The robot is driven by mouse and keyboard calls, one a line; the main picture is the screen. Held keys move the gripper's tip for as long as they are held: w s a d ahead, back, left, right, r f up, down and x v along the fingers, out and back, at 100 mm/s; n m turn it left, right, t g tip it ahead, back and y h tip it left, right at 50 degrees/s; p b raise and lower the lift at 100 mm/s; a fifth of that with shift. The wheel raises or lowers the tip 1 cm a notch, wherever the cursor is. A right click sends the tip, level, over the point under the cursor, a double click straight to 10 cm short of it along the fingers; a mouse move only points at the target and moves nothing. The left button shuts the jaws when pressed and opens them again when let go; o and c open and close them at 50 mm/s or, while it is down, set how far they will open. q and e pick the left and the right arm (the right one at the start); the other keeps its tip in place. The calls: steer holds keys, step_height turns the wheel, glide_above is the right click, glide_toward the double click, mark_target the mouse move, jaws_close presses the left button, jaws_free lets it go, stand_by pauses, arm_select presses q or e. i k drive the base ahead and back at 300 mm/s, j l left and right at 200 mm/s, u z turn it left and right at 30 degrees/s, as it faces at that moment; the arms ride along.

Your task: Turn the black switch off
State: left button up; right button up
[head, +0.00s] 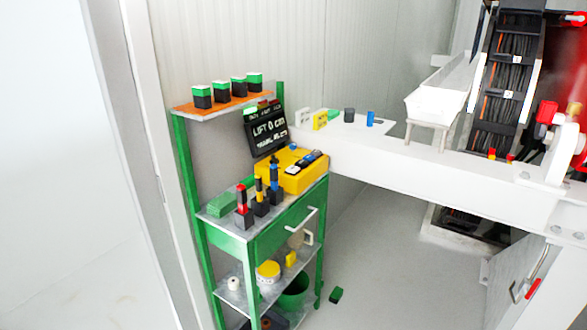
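I cannot single out the black switch with certainty. A yellow box (296,178) on the green cart carries small dark, blue and white parts on top, too small to tell apart. In front of it stand several black blocks with coloured uprights: a red one (242,208), a yellow one (260,197) and a blue one (274,182). Neither of my grippers is in view.
The green cart (258,246) stands by the wall, with an orange shelf (216,105) holding several green-topped black blocks. A white beam (430,165) runs right from the cart. The floor in front is mostly clear.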

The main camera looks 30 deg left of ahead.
mark_target(274, 160)
steer(key=i+u, duration=0.1)
steer(key=u, duration=1.05)
